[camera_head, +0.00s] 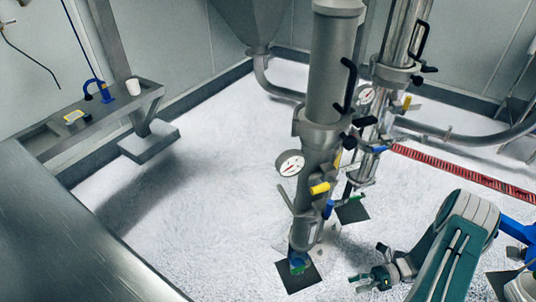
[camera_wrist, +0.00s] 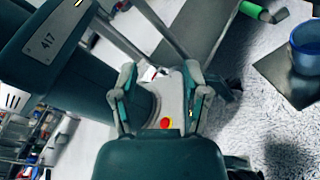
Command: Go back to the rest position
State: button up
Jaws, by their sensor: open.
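My gripper (camera_head: 374,272) is at the lower right of the head view, low over the white floor, to the right of the front sifter column (camera_head: 324,120) and apart from it. In the wrist view my gripper (camera_wrist: 161,78) shows its two fingers spread apart with nothing held. My green arm (camera_head: 462,235) is folded at the right of the head view.
The front column stands over a dark floor plate (camera_head: 286,279); a second column (camera_head: 404,40) is behind. A bench (camera_head: 60,140) with a white cup (camera_head: 133,87) stands left. A steel surface (camera_head: 70,240) fills the lower left. A blue container (camera_wrist: 305,45) shows in the wrist view.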

jog(key=w+a+r+n+h, duration=0.15)
jog(key=r+n+h, duration=0.25)
jog(key=r, duration=0.4)
jog(key=w+a+r+n+h, duration=0.1)
jog(key=a+r+n+h, duration=0.2)
jog(key=r, duration=0.5)
jog(key=w+a+r+n+h, duration=0.1)
jog(key=r+n+h, duration=0.35)
jog(key=r, duration=0.35)
jog(key=s+a+r+n+t+h, duration=0.2)
jog(key=s+a+r+n+t, duration=0.1)
jog(key=s+r+n+t, duration=0.1)
jog(key=s+a+r+n+t+h, duration=0.3)
jog(key=s+r+n, duration=0.3)
jog(key=r, duration=0.5)
jog(key=shift+a+r+n+t, duration=0.25)
jog(key=shift+a+n+t, duration=0.4)
jog(key=shift+n+t, duration=0.2)
